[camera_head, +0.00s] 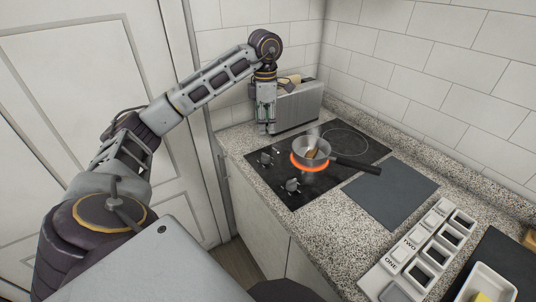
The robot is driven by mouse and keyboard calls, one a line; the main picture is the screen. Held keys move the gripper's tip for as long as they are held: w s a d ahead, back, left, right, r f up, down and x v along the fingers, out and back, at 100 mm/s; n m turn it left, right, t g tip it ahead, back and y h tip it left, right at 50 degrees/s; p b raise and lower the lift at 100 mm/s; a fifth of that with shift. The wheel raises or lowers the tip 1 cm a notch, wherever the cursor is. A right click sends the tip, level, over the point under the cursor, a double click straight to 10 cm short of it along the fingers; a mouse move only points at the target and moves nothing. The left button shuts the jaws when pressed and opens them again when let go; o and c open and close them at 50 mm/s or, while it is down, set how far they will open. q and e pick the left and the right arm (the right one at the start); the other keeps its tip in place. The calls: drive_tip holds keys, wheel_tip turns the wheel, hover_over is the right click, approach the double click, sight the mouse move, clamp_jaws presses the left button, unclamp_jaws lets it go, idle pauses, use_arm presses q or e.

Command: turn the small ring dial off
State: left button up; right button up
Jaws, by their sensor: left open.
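A black hob (325,178) is set in the speckled counter. A grey saucepan (326,146) with something brown in it stands on it, over a ring glowing orange (299,165). A larger ring (345,141), not glowing, is behind it to the right. Two dials sit at the hob's left side: one farther back (265,159) and one nearer the front (292,186). I cannot read their marks or tell which serves which ring. My left gripper (268,128) is open, pointing down beyond the farther dial, in front of the metal toaster. My right gripper is not in view.
The metal toaster (298,107) with bread stands behind the hob, close to my left gripper. The pan's handle (358,166) points right. A dark mat (392,194) lies right of the hob. A white labelled tray (422,252) and a dark tray are farther right.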

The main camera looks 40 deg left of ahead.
sight(266, 157)
use_arm(q)
drive_tip(key=shift+f, duration=0.15)
wheel_tip(266, 157, down, 13)
drive_tip(key=shift+f+b, duration=0.1)
drive_tip(key=shift+b, duration=0.4)
drive_tip(key=shift+f, duration=0.15)
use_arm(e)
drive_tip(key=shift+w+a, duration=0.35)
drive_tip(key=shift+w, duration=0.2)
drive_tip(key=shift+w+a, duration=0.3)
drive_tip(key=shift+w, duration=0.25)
use_arm(q)
drive_tip(key=c, duration=1)
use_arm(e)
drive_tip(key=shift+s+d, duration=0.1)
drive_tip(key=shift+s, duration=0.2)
